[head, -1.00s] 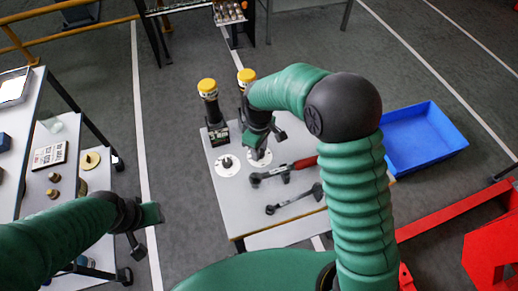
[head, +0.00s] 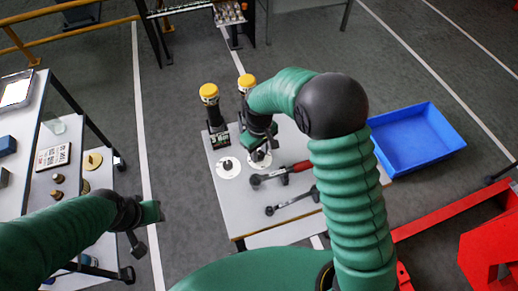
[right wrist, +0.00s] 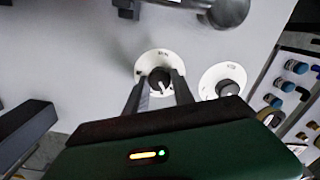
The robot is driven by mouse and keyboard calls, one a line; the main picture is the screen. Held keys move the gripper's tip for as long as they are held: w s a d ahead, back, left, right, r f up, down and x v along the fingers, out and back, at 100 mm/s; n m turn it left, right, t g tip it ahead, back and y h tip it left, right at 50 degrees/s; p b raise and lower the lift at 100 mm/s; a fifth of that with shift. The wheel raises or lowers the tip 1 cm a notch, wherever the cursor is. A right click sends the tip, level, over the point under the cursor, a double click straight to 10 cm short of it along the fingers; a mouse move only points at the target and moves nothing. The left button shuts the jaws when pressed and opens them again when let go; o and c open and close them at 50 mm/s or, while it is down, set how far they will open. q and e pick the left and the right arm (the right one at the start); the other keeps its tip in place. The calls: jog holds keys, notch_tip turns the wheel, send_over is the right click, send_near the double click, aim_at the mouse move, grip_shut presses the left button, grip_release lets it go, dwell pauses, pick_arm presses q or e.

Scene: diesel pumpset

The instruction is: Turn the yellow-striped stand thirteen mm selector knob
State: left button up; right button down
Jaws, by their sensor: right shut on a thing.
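My right gripper (head: 258,150) reaches down to the grey table at a white round dial (head: 266,161). In the right wrist view its two fingers (right wrist: 160,90) are shut on the black selector knob (right wrist: 160,77) at the dial's centre, one on each side. The knob has a pale pointer mark. A second black knob (right wrist: 227,88) on its own white dial sits beside it, untouched; it also shows in the head view (head: 228,166). Lettering on the dials is too small to read. My left gripper (head: 143,225) hangs empty, away from the table; its jaw opening is unclear.
Two black stands with yellow tops, left (head: 212,105) and right (head: 246,84), stand behind the dials. A red-handled tool (head: 282,174) and a dark wrench (head: 292,201) lie in front. A blue bin (head: 415,140) is at right. A side bench (head: 40,185) is at left.

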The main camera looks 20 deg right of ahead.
aim_at(259, 154)
jog(key=m+p, duration=0.1)
jog(key=m, duration=0.1)
jog(key=m+p, duration=0.2)
jog(key=m, duration=0.1)
jog(key=shift+r+m, duration=0.2)
jog(key=shift+m, duration=0.1)
jog(key=m+p, duration=0.3)
jog(key=m, duration=0.1)
jog(key=shift+w+d+f+m, duration=0.1)
jog(key=shift+m, duration=0.2)
jog(key=c, duration=1.1)
grip_release()
jog(key=shift+f, duration=0.1)
jog(key=shift+o, duration=0.2)
notch_tip(259, 154, up, 17)
jog(key=shift+p, duration=0.3)
